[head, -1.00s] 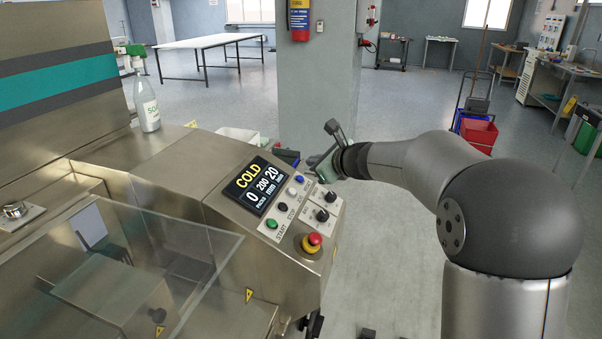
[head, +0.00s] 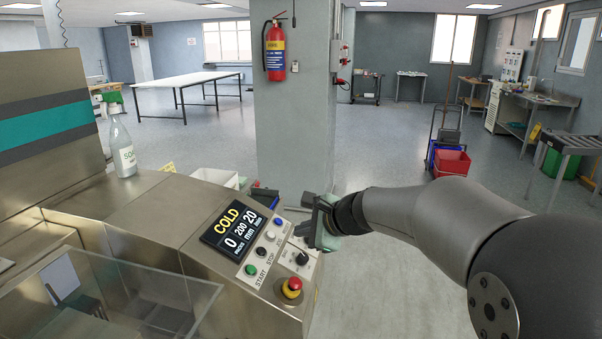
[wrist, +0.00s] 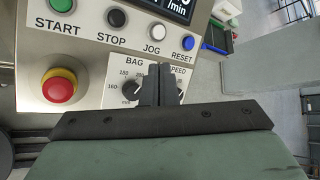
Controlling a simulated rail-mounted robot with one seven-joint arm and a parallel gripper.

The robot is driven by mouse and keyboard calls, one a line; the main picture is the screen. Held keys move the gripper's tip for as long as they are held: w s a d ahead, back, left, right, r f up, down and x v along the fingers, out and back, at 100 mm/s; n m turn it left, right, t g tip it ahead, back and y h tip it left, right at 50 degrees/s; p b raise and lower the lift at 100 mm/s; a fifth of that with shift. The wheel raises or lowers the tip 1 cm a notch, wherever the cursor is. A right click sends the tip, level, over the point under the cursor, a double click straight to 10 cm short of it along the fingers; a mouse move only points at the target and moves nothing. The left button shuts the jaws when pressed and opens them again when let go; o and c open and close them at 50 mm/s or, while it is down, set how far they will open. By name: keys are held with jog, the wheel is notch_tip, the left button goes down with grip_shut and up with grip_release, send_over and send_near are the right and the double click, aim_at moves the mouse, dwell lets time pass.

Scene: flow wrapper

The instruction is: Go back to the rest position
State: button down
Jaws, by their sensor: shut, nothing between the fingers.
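My gripper (head: 313,224) is in front of the right end of the control panel in the head view, with my arm reaching in from the right. In the wrist view my gripper (wrist: 158,88) has its fingers together with nothing between them. Behind the fingers are the BAG knob (wrist: 131,88) and the SPEED knob, the latter partly hidden. I cannot tell whether the fingertips touch the panel. The panel display (head: 233,229) reads COLD, 0, 200 and 20. The red emergency stop (head: 292,286) and the green START button (head: 251,269) are clear of the gripper.
The steel wrapper body and its clear guard (head: 120,300) fill the lower left. A spray bottle (head: 121,145) stands on the machine. A pillar (head: 290,110) with a fire extinguisher (head: 274,50) rises behind. Open floor lies right of the pillar, with a mop cart (head: 450,160).

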jog(key=s+d+f+n+g+h, duration=0.2)
jog(key=s+d+f+n, duration=0.2)
jog(key=s, duration=0.6)
jog(key=s+d+f+n+g+h, duration=0.2)
jog(key=s+d+n, duration=0.4)
jog(key=s, duration=0.5)
jog(key=s+d+f+n+g+h, duration=0.2)
jog(key=s+d+f+n+h, duration=0.2)
jog(key=s, duration=0.7)
notch_tip(320, 180, down, 2)
jog(key=d+n, duration=0.2)
jog(key=shift+s+f+n+g, duration=0.15)
jog(key=shift+n+g, duration=0.15)
jog(key=shift+n, duration=0.1)
